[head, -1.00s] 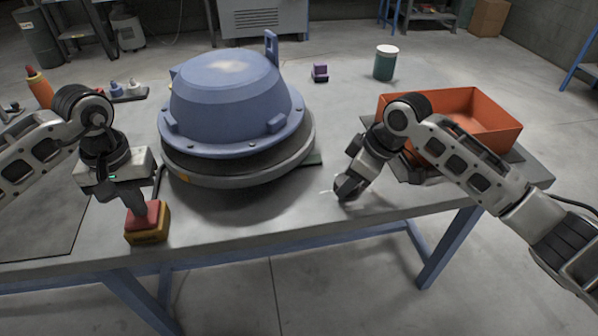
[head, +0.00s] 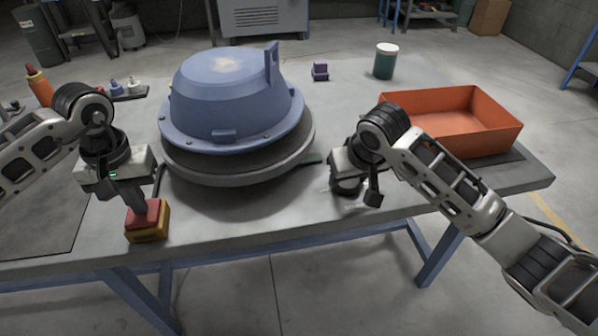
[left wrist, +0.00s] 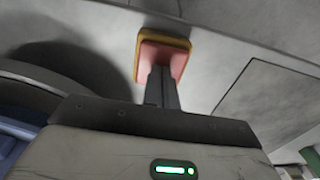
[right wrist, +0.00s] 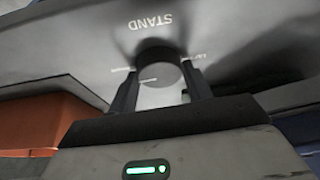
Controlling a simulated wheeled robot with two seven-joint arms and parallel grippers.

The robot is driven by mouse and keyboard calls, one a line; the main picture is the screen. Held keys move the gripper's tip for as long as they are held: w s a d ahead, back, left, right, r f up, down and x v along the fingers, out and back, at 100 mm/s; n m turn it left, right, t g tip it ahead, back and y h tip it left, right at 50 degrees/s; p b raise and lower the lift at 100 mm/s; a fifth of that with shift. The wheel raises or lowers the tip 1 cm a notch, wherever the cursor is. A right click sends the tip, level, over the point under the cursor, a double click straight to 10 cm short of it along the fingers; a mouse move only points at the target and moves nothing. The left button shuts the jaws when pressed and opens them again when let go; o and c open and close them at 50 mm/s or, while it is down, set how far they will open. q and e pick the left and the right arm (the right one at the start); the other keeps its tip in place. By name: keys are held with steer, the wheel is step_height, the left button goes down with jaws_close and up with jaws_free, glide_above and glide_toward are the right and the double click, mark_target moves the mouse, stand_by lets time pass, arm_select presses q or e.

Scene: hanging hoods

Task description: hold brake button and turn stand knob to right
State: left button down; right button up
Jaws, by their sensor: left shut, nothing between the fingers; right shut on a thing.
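The brake button (head: 148,213) is a red cap on a yellow box at the table's front left. My left gripper (head: 138,207) is shut and empty, its fingertips down against the red cap; the left wrist view shows the same contact on the button (left wrist: 175,60). The stand knob (right wrist: 160,72) is dark and round, under the printed word STAND. My right gripper (right wrist: 160,88) is shut with one finger on each side of the knob. In the head view my right gripper (head: 350,188) largely hides the knob. A blue hood (head: 225,95) sits on the round grey stand (head: 240,172).
A green jar (head: 385,62) and a small purple object (head: 320,70) stand behind. Bottles (head: 125,88) and an orange-tipped one (head: 38,88) are at the left. The front middle of the table is clear.

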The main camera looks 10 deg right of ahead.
arm_select(q)
steer(key=shift+s+f, duration=0.15)
steer(key=shift+f, duration=0.2)
arm_select(e)
steer(key=shift+s+f+m, duration=0.1)
steer(key=shift+m, duration=0.3)
steer(key=o, duration=1)
steer(key=shift+c, duration=0.2)
steer(key=v, duration=1.2)
steer(key=shift+a, duration=0.2)
